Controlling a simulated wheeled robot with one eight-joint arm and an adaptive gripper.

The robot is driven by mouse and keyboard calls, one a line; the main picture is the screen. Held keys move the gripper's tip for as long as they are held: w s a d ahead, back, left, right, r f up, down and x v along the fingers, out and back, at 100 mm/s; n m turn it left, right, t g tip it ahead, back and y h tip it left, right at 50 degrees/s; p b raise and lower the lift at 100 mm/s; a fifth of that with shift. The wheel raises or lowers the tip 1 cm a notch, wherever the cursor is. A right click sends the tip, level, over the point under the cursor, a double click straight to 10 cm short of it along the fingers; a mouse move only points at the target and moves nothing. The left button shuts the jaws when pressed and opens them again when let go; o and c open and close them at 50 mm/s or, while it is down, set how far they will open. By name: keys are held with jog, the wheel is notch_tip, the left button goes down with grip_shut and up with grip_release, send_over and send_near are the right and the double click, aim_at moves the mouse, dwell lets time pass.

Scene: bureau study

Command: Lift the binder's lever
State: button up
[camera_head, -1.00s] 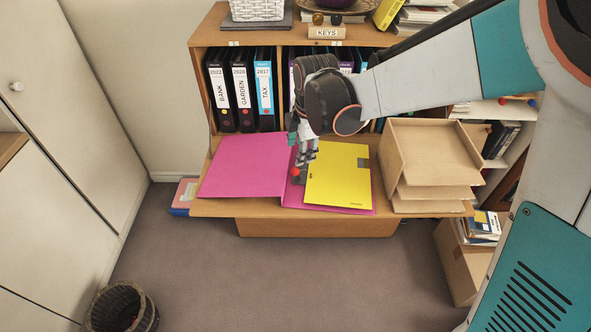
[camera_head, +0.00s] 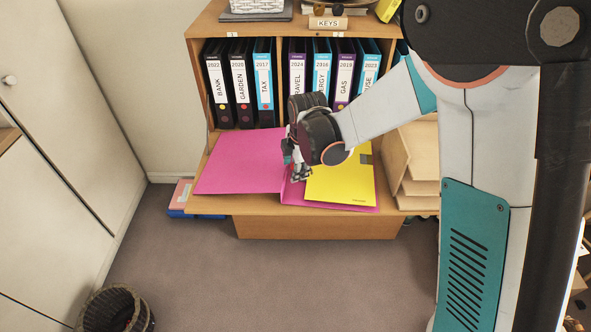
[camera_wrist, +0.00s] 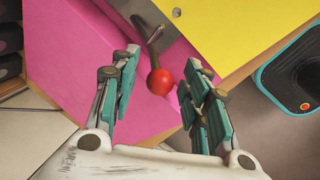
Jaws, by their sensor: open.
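The pink binder (camera_head: 243,164) lies open on the wooden desk flap, with a yellow folder (camera_head: 340,184) on its right side. The binder's lever, with a red ball end (camera_wrist: 161,82) and a metal arm (camera_wrist: 149,40), shows in the wrist view. My gripper (camera_wrist: 160,100) is open, with one finger on each side of the red ball. I cannot tell whether either finger touches it. In the head view my gripper (camera_head: 296,176) is low over the binder's spine and hides the lever.
Several upright labelled binders (camera_head: 240,85) stand on the shelf behind. A wooden letter tray (camera_head: 410,160) stands at the right of the flap, partly behind my arm. A wicker basket (camera_head: 118,310) stands on the floor at lower left. The carpet in front is clear.

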jog(key=shift+f, duration=0.3)
grip_shut()
jog(key=shift+w+r, duration=0.1)
jog(key=shift+r, duration=0.05)
jog(key=shift+w+d+r+g+y+p, duration=0.1)
jog(key=shift+w+r+g+y+p, duration=0.05)
jog(key=shift+w+r+g+p, duration=0.4)
jog(key=shift+w+d+r+g+y+p, duration=0.15)
jog(key=shift+w+r+g+p, duration=0.2)
jog(key=shift+g, duration=0.4)
jog(key=shift+w+d+r+m+g+p, duration=0.15)
jog(key=shift+w+r+g+p, duration=0.1)
jog(key=shift+w+g, duration=0.5)
jog(key=shift+w+a+r+m+g+p, duration=0.15)
jog(key=shift+w+r+g+p, duration=0.1)
jog(key=shift+w+g, duration=0.45)
jog(key=shift+s+d, duration=0.1)
jog(key=shift+s, duration=0.05)
